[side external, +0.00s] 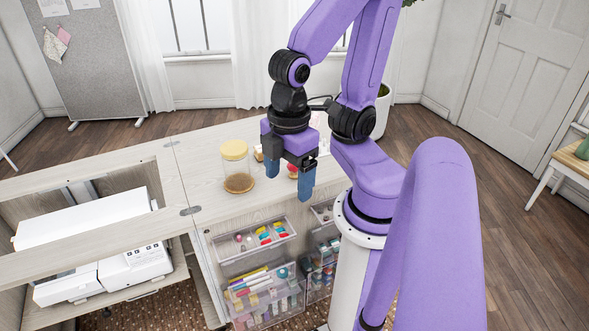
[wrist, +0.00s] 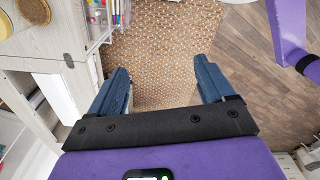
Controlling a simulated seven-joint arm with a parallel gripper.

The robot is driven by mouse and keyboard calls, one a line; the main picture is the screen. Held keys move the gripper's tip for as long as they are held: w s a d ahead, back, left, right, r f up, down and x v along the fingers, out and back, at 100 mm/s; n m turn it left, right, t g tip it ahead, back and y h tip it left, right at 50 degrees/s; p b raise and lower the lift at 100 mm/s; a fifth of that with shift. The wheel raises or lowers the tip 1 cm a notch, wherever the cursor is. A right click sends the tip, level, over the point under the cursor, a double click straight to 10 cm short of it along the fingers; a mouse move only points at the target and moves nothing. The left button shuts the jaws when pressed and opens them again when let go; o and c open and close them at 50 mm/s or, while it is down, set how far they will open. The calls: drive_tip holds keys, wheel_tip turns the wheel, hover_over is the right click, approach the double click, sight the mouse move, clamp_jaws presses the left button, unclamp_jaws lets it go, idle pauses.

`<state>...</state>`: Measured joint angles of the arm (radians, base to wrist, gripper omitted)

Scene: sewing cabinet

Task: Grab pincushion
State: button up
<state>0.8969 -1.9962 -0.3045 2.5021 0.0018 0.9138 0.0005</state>
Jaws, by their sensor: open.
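A small red object (side external: 292,168), possibly the pincushion, shows on the cabinet top in the side external view. It is partly hidden behind my gripper, so its shape is unclear. My gripper (side external: 289,186) points downward with its blue fingers spread apart and nothing between them. It appears in front of the red object, near the cabinet's front edge. In the wrist view my gripper (wrist: 161,74) is open over the patterned rug, and I cannot make out a pincushion there.
A jar with a yellow lid (side external: 235,160) stands left of my gripper on the cabinet top (side external: 200,150). Clear drawers (side external: 262,292) of sewing supplies stick out below. A white machine (side external: 80,225) sits in the left opening. The rug (wrist: 160,40) lies beneath.

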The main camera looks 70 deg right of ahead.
drive_tip(key=n+h, duration=0.6)
drive_tip(key=h, duration=0.8)
approach(294, 169)
drive_tip(key=shift+t, duration=0.4)
drive_tip(key=x, duration=0.7)
drive_tip(key=shift+s+d+r, duration=0.15)
drive_tip(key=shift+d+r, duration=0.1)
drive_tip(key=shift+d, duration=0.1)
drive_tip(key=shift+x, duration=3.15)
drive_tip(key=shift+f, duration=0.2)
